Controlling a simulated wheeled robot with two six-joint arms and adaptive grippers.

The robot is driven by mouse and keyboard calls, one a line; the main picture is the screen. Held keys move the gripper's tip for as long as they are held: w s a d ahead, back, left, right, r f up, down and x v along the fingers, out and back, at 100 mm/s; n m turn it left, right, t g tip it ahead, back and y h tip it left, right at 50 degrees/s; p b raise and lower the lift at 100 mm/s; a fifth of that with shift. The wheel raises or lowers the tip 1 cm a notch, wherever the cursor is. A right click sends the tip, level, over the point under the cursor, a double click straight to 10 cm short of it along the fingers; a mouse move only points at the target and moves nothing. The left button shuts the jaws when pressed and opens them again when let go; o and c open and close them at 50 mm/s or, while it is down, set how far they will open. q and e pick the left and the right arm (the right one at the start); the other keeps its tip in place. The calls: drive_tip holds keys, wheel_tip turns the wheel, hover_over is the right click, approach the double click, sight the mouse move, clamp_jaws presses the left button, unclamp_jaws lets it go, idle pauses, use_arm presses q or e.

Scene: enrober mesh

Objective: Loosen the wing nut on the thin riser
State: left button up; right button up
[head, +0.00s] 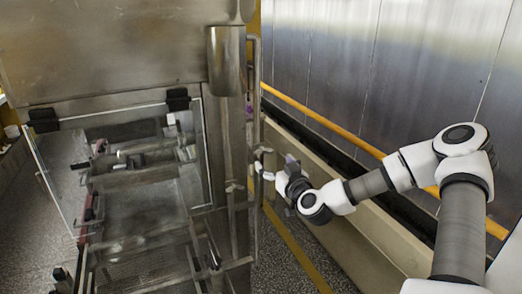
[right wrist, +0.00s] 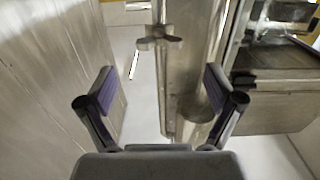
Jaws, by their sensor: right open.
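The wing nut (right wrist: 160,38) shows in the right wrist view at the top centre, its wings spread roughly sideways. It sits on a thin upright rod, the thin riser (right wrist: 158,12), beside a wider metal column (right wrist: 196,60). My right gripper (right wrist: 160,88) is open and empty, its two dark-padded fingers wide apart. The nut appears beyond the fingertips, between them in width and apart from both. In the head view my right gripper (head: 275,174) is beside the machine's right-hand uprights. The nut is too small to make out surely there. My left gripper is not in view.
The steel machine (head: 120,50) with a clear hinged cover (head: 55,185) fills the left. A metal wall (head: 400,60) with a yellow rail (head: 320,117) stands on the right. A narrow strip of floor (head: 285,265) lies between machine and wall.

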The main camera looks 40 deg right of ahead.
sight(265, 154)
drive_tip(key=x, duration=0.6)
drive_tip(key=shift+w+d+f, duration=0.1)
drive_tip(key=shift+w+f, duration=0.05)
drive_tip(key=shift+w, duration=0.2)
drive_tip(key=shift+s+r, duration=0.25)
drive_tip(key=shift+s, duration=0.1)
drive_tip(key=c, duration=1.1)
